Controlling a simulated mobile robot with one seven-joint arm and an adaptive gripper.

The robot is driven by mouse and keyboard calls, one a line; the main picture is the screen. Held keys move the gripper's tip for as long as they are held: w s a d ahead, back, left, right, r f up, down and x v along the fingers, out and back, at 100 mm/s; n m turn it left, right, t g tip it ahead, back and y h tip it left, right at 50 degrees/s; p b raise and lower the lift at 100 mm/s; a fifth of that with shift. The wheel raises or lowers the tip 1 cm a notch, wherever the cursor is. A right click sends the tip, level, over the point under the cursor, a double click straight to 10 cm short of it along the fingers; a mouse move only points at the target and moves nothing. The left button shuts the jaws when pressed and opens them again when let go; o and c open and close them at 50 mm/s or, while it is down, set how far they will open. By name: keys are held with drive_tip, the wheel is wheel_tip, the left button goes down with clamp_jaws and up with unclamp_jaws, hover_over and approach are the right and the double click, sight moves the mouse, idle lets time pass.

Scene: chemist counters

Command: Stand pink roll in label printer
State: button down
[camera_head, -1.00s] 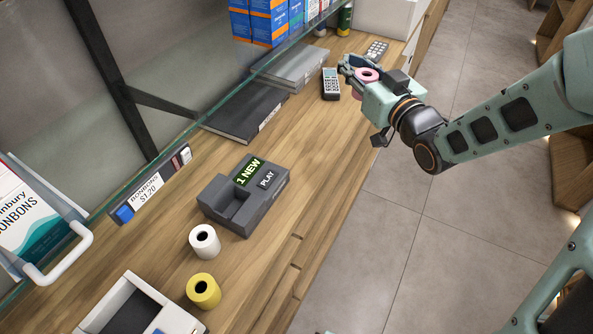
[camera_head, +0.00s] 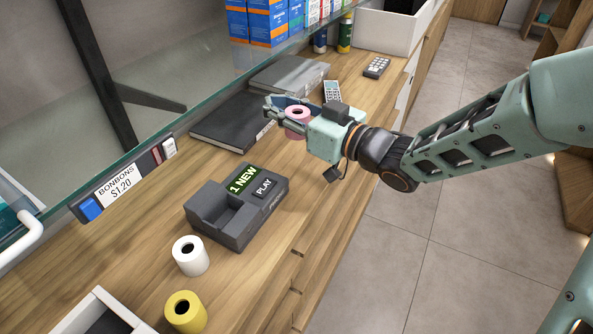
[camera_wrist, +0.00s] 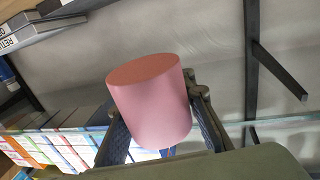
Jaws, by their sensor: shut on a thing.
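My gripper (camera_head: 287,112) is shut on the pink roll (camera_head: 298,116), holding it above the counter between the fingers. The roll is upright in the head view, with its hole facing up. In the wrist view the pink roll (camera_wrist: 152,105) fills the middle, a finger on each side. A white, open-topped box with a dark inside (camera_head: 72,318), cut off at the lower left of the head view, may be the label printer; I cannot tell for sure. My gripper is well behind and right of it.
A grey answering machine (camera_head: 222,226) reading "1 NEW" stands mid-counter. A white roll (camera_head: 190,258) and a yellow roll (camera_head: 186,313) stand in front of it. A black binder (camera_head: 225,130) lies behind. A glass shelf edge (camera_head: 120,160) runs along the left.

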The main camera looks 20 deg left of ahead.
drive_tip(key=shift+f, duration=0.1)
wheel_tip(320, 180, down, 9)
drive_tip(key=b, duration=0.2)
drive_tip(key=shift+f+b, duration=0.2)
drive_tip(key=shift+b, duration=0.2)
drive_tip(key=shift+f, duration=0.15)
drive_tip(key=c, duration=1.5)
unclamp_jaws()
drive_tip(key=shift+c, duration=0.2)
